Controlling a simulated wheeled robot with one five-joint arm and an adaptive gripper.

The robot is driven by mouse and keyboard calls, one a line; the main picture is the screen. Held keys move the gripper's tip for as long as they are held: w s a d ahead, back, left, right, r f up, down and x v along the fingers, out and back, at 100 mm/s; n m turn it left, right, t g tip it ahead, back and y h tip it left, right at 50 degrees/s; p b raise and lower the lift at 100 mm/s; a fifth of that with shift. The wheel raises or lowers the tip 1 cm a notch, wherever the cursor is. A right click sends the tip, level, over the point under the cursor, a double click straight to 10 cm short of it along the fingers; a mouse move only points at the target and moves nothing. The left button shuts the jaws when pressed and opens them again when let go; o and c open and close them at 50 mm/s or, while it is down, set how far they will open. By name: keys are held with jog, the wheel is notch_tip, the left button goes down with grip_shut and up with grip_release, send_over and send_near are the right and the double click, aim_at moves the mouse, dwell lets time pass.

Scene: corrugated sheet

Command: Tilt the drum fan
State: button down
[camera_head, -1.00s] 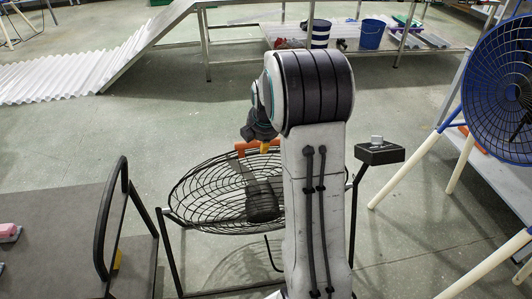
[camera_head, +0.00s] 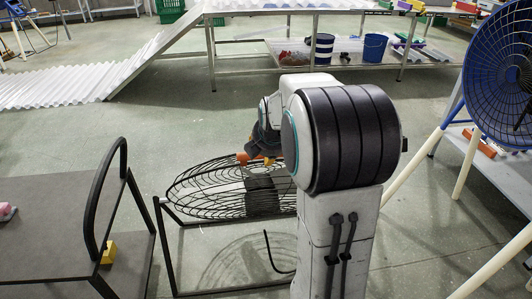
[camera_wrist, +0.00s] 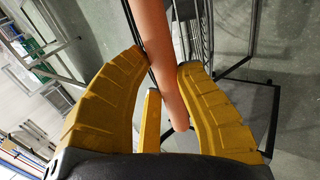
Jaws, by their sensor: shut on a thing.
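The drum fan (camera_head: 222,187) has a black wire cage on a black tube stand, left of my arm in the head view. Its cage is tilted, with its face turned mostly upward, and a dark motor block sits in its middle. An orange handle (camera_head: 243,157) is at the cage's far top edge, partly hidden by my gripper (camera_head: 262,156). In the wrist view the orange handle (camera_wrist: 164,62) runs between the yellow fingers of my gripper (camera_wrist: 163,62), which are shut on it. My arm hides the cage's right side.
A grey cart (camera_head: 75,215) with a black hoop rail stands close at the left. A blue fan (camera_head: 500,85) on pale legs stands at the right. A metal table (camera_head: 300,55) with buckets is at the back. Open floor lies between.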

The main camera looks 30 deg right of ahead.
jog(key=shift+s+a+f, duration=0.1)
jog(key=shift+s+f, duration=0.25)
jog(key=shift+f, duration=0.15)
jog(key=c, duration=0.8)
grip_release()
jog(key=shift+s, duration=0.1)
jog(key=shift+r, duration=0.1)
jog(key=v, duration=1.2)
jog(key=shift+w+r, duration=0.2)
jog(key=shift+w, duration=0.05)
